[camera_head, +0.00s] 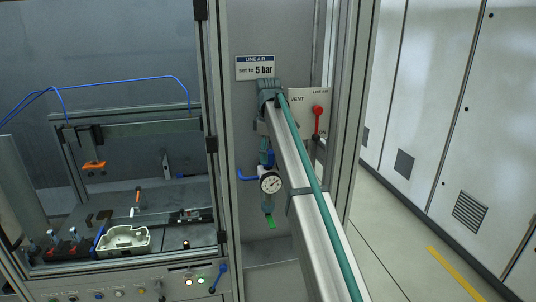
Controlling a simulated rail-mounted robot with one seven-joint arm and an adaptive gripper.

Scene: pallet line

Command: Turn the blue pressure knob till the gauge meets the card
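The card (255,67) on the grey panel reads "LINE AIR", set to 5 bar. The round white-faced gauge (271,184) is mounted lower on the same panel. Its needle is too small to read. The blue pressure knob (267,158) shows just above the gauge, partly covered. My arm crosses the panel from the lower right up to a joint below the card. Grey-green parts behind the arm hang down toward the knob. My gripper's fingertips cannot be made out there, nor whether they touch the knob.
A red-handled valve (317,120) on a VENT plate is right of my arm. A blue pipe (247,177) meets the gauge unit from the left. A glazed work cell with a pale tray (123,241) is at left. White cabinets (460,120) and open floor lie right.

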